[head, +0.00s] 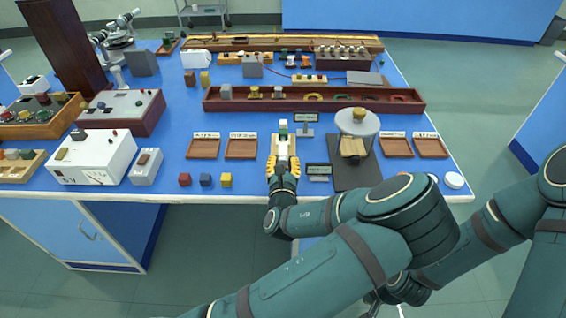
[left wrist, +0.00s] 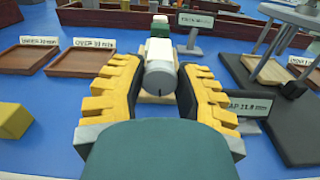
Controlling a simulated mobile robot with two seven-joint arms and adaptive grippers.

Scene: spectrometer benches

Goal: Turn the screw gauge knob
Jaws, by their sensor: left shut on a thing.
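The screw gauge (head: 283,140) stands near the front middle of the blue bench, with a small green-and-white block at its far end. Its grey cylindrical knob (left wrist: 160,80) points toward me in the left wrist view, with a dark mark on its front face. My left gripper (head: 284,162) is shut on this knob; its yellow ridged fingers lie on both sides of it in the left wrist view (left wrist: 160,72). The fingers hide the knob in the head view. My right gripper cannot be made out.
Labelled wooden trays (head: 241,149) lie left of the gauge and more trays (head: 397,147) lie to the right. A small display (head: 318,170) and a round-topped stand (head: 357,122) are close on the right. Small coloured cubes (head: 206,180) sit near the front edge.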

